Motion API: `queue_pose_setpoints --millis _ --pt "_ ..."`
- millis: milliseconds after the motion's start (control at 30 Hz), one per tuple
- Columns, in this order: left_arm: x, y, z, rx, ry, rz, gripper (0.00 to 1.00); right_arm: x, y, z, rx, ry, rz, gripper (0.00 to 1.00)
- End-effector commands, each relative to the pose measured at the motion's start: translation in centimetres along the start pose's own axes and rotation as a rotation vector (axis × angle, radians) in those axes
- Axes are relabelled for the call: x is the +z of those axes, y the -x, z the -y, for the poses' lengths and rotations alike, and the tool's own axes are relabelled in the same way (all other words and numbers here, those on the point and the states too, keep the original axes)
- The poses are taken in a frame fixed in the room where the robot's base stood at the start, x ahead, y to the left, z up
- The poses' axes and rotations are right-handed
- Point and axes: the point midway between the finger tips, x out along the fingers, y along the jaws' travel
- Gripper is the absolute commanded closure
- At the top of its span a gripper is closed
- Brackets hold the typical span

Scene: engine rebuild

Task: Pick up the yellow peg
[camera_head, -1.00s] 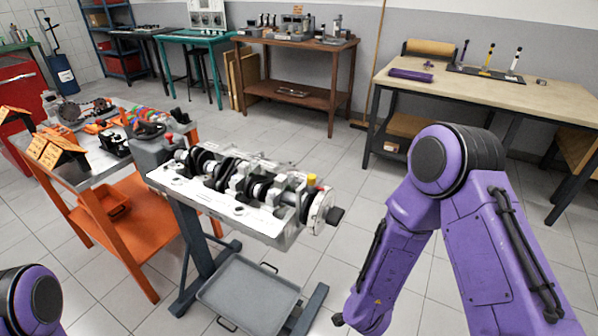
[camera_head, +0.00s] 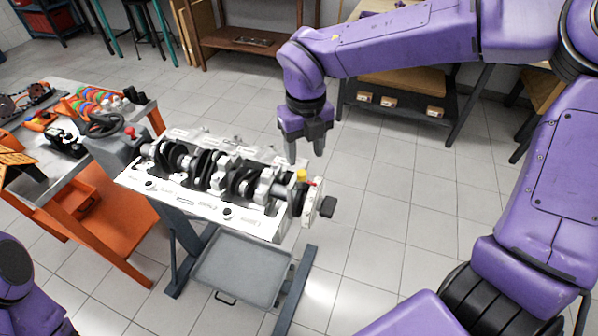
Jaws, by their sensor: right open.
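The small yellow peg (camera_head: 301,175) stands upright at the right end of the engine block (camera_head: 205,205), beside the end flange of the crankshaft. My right gripper (camera_head: 304,157) hangs above the block's right end with its fingers pointing down. It is open and empty, and its fingertips are just above and behind the yellow peg in the picture. I cannot tell whether they touch it. My left gripper is not in view; only part of my left arm shows at the lower left.
The block rests on a grey stand with a grey tray (camera_head: 240,268) below. An orange cart (camera_head: 115,235) with tools and parts stands close on the left. A wooden workbench (camera_head: 225,38) is at the back. The floor right of the stand is clear.

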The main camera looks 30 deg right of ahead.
Motion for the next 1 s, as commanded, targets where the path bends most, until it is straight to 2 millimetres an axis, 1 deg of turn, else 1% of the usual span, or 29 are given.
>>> queue_pose_setpoints --millis 167,267,300,400,500,633,667,700,767,800,833,1000 --pt "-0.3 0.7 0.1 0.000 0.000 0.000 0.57 0.2 -2.2 -0.1 -0.003 0.001 -0.006 0.46" --pt "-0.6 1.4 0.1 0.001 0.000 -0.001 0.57 0.3 -4.1 -0.4 -0.005 0.002 -0.007 0.46" --pt "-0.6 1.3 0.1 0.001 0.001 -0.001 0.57 0.4 -4.9 -0.3 -0.005 0.002 -0.006 0.46" --pt "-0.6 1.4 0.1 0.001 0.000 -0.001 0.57 0.4 -6.1 -0.3 -0.003 0.001 -0.004 0.46" --pt "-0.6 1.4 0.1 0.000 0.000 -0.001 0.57 0.4 -6.5 -0.4 -0.002 0.000 -0.003 0.46" --pt "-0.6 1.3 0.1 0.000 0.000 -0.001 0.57 0.4 -6.4 -0.3 -0.002 0.001 -0.002 0.46" --pt "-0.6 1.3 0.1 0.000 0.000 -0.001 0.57 0.4 -6.4 -0.3 -0.002 0.001 -0.002 0.52" --pt "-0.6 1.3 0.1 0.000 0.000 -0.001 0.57 0.4 -6.4 -0.3 -0.002 0.001 -0.002 0.65" --pt "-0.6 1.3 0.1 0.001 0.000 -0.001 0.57 0.4 -6.4 -0.3 -0.002 0.001 -0.002 0.85" --pt "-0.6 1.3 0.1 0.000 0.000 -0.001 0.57 0.4 -6.4 -0.3 -0.002 0.001 -0.002 0.98" --pt "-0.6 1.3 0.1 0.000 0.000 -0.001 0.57 0.4 -6.4 -0.3 -0.002 0.001 -0.002 1.00" --pt "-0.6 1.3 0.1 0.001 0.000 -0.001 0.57 0.4 -6.4 -0.3 -0.002 0.001 -0.002 1.00"
